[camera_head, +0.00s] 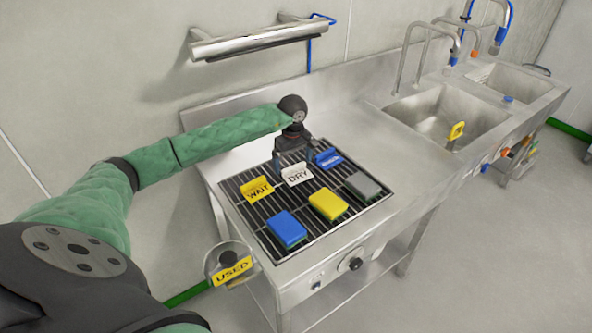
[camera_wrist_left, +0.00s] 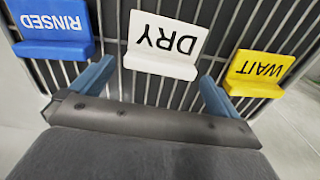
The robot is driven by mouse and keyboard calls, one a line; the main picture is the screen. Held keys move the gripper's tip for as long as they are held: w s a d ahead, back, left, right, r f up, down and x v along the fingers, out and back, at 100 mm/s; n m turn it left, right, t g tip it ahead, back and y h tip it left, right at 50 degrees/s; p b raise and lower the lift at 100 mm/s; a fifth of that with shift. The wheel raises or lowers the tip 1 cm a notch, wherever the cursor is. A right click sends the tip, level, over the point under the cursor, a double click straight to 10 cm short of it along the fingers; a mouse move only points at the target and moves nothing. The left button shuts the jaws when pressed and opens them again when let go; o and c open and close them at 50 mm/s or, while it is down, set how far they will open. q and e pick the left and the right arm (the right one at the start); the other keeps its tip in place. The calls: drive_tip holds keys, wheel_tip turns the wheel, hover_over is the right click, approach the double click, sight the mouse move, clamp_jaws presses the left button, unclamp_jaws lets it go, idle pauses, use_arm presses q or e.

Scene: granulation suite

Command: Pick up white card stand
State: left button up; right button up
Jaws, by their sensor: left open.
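The white card stand (camera_head: 297,175) reads "DRY" and stands on the dark slatted rack (camera_head: 262,222), between a yellow "WAIT" stand (camera_head: 257,190) and a blue "RINSED" stand (camera_head: 328,158). My left gripper (camera_head: 293,166) is over the back of the rack, just behind the white stand. In the left wrist view the white stand (camera_wrist_left: 163,45) lies ahead, between the two blue fingers of the open left gripper (camera_wrist_left: 152,88). The fingers look apart from it, and nothing is held. The blue stand (camera_wrist_left: 52,27) and yellow stand (camera_wrist_left: 258,72) flank it. My right gripper is not seen.
Blue (camera_head: 286,229), yellow (camera_head: 327,204) and grey (camera_head: 363,186) sponges lie on the front of the rack. A steel rail (camera_head: 255,45) is on the wall behind. A "USED" holder (camera_head: 232,268) hangs at the front left corner. Sinks (camera_head: 445,115) are at right; the steel counter between is clear.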

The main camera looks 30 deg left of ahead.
use_arm(q)
drive_tip(key=shift+f, duration=0.3)
drive_tip(key=c, duration=0.9)
